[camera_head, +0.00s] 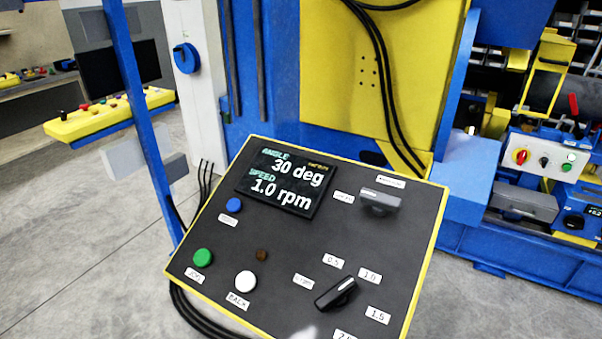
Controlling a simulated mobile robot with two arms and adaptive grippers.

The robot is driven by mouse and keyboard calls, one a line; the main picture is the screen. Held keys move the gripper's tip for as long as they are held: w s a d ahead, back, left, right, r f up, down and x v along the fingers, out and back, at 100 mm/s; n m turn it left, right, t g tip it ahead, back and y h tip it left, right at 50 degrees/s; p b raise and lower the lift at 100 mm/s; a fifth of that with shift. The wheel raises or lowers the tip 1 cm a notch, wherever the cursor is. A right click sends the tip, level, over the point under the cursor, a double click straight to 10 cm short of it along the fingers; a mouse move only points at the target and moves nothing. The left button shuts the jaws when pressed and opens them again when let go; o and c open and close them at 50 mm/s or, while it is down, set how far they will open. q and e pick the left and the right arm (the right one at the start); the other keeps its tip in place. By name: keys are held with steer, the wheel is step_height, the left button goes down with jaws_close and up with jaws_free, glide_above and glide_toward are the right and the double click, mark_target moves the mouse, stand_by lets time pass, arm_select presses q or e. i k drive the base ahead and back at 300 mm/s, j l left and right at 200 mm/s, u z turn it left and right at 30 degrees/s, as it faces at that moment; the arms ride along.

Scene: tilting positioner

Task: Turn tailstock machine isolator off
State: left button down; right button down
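No tag reading "tailstock" can be read in the head view. A red rotary knob on a yellow round plate (520,156) sits on a light grey control box (542,148) at the right. A blue round rotary switch (187,58) with a dark handle is on a white cabinet (190,100) at the upper left. I cannot tell which of them is the tailstock machine isolator, nor read their settings. Neither of my grippers is in view.
A tilted black control panel (215,275) with a yellow edge fills the near middle. Its screen (285,183) reads 30 deg and 1.0 rpm. A blue post (137,100) stands left of it. Grey floor (80,250) is clear at the left.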

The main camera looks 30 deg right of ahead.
mark_target(521, 156)
steer(key=k+l+z, duration=0.15)
steer(key=k+z, duration=0.35)
steer(key=k, duration=0.15)
steer(key=i+l+z, duration=0.15)
steer(key=z, duration=0.3)
steer(key=i+l+z, duration=0.15)
steer(key=l+z, duration=0.15)
steer(key=z, duration=0.15)
steer(key=i+l+z, duration=0.15)
steer(key=z, duration=0.3)
steer(key=i+l, duration=0.15)
steer(key=i, duration=0.4)
steer(key=i+l, duration=0.2)
steer(key=i, duration=0.3)
steer(key=i+l+z, duration=0.15)
steer(key=i, duration=0.4)
steer(key=i+l+z, duration=0.1)
steer(key=i+l, duration=0.2)
steer(key=i, duration=0.25)
